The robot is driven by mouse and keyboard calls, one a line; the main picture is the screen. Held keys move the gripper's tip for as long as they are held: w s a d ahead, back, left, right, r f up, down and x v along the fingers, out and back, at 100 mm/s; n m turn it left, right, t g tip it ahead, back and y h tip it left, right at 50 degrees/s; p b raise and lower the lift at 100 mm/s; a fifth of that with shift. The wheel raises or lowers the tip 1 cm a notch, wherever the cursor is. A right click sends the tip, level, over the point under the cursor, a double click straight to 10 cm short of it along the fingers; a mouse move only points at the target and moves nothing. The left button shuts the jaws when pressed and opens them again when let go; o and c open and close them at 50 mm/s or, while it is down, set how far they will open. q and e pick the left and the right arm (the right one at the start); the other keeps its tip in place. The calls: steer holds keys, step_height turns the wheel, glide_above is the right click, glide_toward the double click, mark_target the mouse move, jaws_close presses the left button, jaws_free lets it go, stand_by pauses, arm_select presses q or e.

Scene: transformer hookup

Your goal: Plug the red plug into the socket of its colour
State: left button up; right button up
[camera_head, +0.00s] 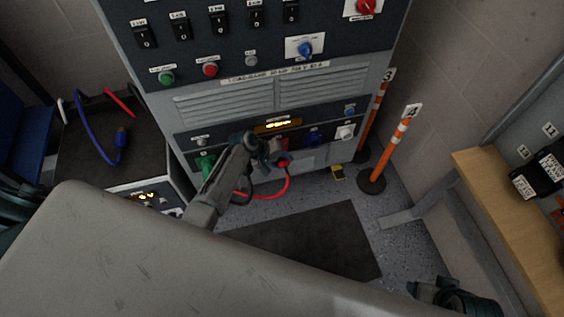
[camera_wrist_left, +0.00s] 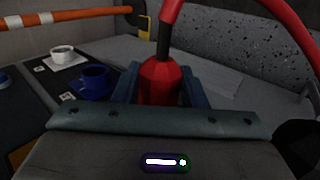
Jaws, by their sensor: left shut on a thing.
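My left gripper (camera_head: 270,152) is in front of the low socket row of the grey cabinet. It is shut on the red plug (camera_head: 283,163), which also shows between the two fingers in the left wrist view (camera_wrist_left: 160,82). A red cable (camera_head: 268,197) hangs in a loop from the plug. A bit of the red socket (camera_head: 284,143) shows just behind the gripper; the rest is hidden. I cannot tell whether plug and socket touch. My right gripper (camera_head: 437,291) is at the lower right, away from the cabinet; its fingers do not show clearly.
The blue socket (camera_head: 313,138) and white socket (camera_head: 345,132) are to the right in the row; a green one (camera_head: 205,164) is at left. Orange posts (camera_head: 391,148) stand right of the cabinet. A blue cable (camera_head: 93,142) lies on the left unit. A wooden bench (camera_head: 505,205) is at right.

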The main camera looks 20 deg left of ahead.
arm_select(q)
steer(key=shift+w+a, duration=0.1)
steer(key=o, duration=1.2)
arm_select(e)
steer(key=shift+d, duration=0.1)
arm_select(q)
steer(key=shift+r, duration=0.15)
steer(key=shift+p+v, duration=1.15)
steer(key=shift+p, duration=0.15)
steer(key=shift+s+a+r+p, duration=0.35)
steer(key=shift+r+p, duration=0.15)
steer(key=shift+p, duration=0.2)
steer(key=shift+s+a+r+p, duration=0.2)
steer(key=shift+a+r+p, duration=0.2)
steer(key=shift+r+p, duration=0.3)
steer(key=shift+s+a+r+p, duration=0.3)
steer(key=shift+a+r+p, duration=0.15)
steer(key=shift+p, duration=0.4)
arm_select(e)
step_height(320, 180, down, 20)
steer(key=s+d+g, duration=0.1)
steer(key=d+g, duration=0.1)
steer(key=shift+s+r, duration=0.2)
